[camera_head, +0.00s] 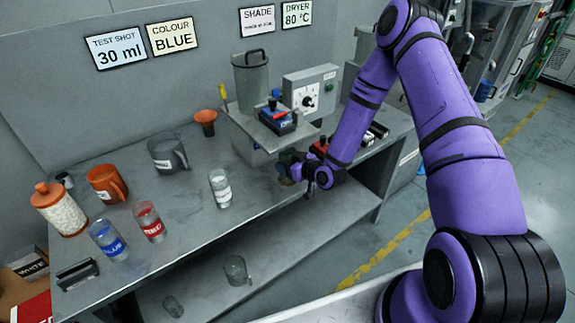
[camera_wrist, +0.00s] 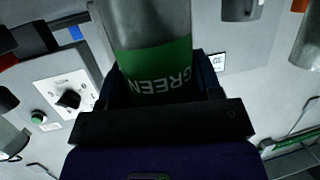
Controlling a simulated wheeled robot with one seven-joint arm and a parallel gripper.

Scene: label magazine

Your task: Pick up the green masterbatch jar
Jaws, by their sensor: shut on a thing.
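The green masterbatch jar (camera_wrist: 155,65) fills the upper middle of the wrist view, a clear jar with a green label reading GREEN, upside down in that picture. My gripper (camera_wrist: 163,88) is shut on it, with one dark finger on each side of the label. In the head view my gripper (camera_head: 291,166) is at the front edge of the bench, below the small raised shelf, and largely hides the jar. I cannot tell whether the jar still touches the bench.
On the bench (camera_head: 250,198) stand a white-labelled jar (camera_head: 220,188), a red jar (camera_head: 149,221), a blue jar (camera_head: 108,240), a grey jug (camera_head: 167,153), an orange jug (camera_head: 106,184) and an orange-lidded canister (camera_head: 60,209). A dial box (camera_head: 309,91) stands behind my gripper.

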